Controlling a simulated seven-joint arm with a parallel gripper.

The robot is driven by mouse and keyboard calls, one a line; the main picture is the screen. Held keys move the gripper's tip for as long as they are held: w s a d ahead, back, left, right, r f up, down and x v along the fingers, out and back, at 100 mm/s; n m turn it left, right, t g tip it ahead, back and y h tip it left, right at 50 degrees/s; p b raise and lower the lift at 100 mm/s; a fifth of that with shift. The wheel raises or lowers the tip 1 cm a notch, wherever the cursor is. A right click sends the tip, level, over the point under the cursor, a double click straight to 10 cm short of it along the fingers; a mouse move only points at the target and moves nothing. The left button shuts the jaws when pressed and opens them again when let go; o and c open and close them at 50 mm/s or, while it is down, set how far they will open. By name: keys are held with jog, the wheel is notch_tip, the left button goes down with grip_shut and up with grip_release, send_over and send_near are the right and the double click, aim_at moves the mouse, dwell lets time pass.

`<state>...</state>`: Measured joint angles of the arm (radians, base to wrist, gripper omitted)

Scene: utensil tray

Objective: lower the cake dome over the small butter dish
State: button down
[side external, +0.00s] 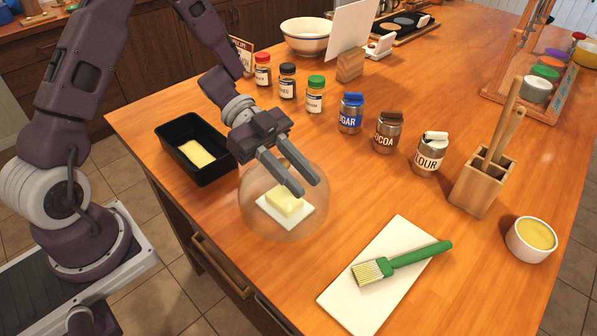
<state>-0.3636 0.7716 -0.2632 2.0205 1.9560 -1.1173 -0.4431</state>
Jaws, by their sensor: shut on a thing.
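The cake dome (256,187) is a clear, faintly tinted bowl shape near the table's left front edge. The small butter dish (288,222) is a white square plate with a yellow block of butter (284,201) on it. It shows through the dome, which appears around and over it in this view. My gripper (307,187) is shut on the dome, with its two fingers slanting down across the dome's upper part. The part of the dome between the fingers is hard to make out. I cannot tell whether the dome's rim touches the table.
A black loaf pan (219,170) with butter inside stands close left of the dome. A white board (343,296) with a green brush (405,257) lies to the right. Several jars, including the flour jar (430,155), and a wooden utensil block (478,188) stand behind.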

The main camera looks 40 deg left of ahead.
jog(key=shift+f, duration=0.55)
dwell(0.4)
jog(key=c, duration=1.1)
grip_release()
jog(key=shift+r, duration=2.5)
